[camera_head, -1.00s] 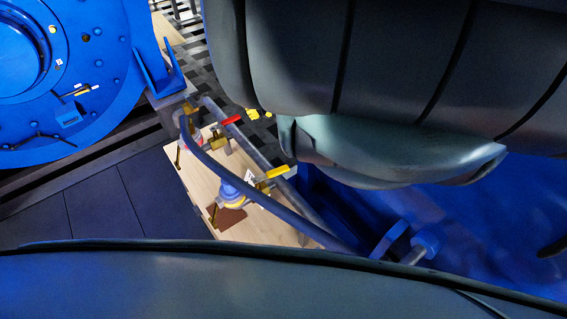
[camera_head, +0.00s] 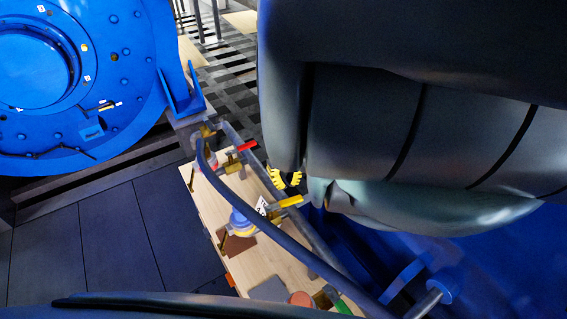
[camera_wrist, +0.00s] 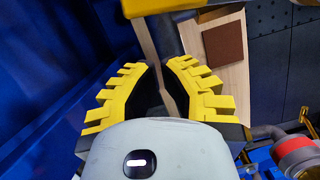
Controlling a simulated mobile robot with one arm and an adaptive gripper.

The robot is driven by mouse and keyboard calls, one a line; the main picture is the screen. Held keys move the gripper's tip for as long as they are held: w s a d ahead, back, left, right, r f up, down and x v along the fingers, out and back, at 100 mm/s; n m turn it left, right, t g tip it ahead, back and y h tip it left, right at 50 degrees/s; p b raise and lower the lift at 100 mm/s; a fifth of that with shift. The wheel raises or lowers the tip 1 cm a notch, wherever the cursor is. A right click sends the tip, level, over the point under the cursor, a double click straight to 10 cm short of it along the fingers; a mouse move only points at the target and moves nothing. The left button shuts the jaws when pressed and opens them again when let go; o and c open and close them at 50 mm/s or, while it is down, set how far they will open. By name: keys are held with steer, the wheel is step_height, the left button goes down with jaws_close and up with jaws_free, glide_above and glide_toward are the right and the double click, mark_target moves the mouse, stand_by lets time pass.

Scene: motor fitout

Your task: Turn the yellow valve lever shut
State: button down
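The yellow valve lever (camera_head: 289,201) sits on a brass valve on the grey pipe (camera_head: 318,238), beside a blue and yellow round fitting (camera_head: 242,220). My gripper (camera_head: 284,180) is just above the lever in the head view, its yellow fingers close to it; contact cannot be told. In the wrist view my gripper (camera_wrist: 156,66) has its fingers spread, with a gap between the tips and nothing held. A yellow bar (camera_wrist: 160,6) crosses the top edge there, beyond the fingertips; it looks like the lever, partly cut off.
A red lever (camera_head: 247,146) and a green lever (camera_head: 342,307) sit along the same piping. A curved blue-grey hose (camera_head: 225,195) runs in front. A wooden board (camera_head: 283,262) lies beneath. A large blue motor housing (camera_head: 130,95) stands at left; blue panels lie at right.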

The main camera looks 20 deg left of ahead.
mark_target(284, 203)
steer(key=shift+s+d+r+p, duration=0.3)
steer(key=shift+r+p, duration=0.25)
steer(key=shift+s+d+f+p, duration=0.3)
steer(key=shift+s+d+p, duration=0.4)
steer(key=shift+p, duration=0.2)
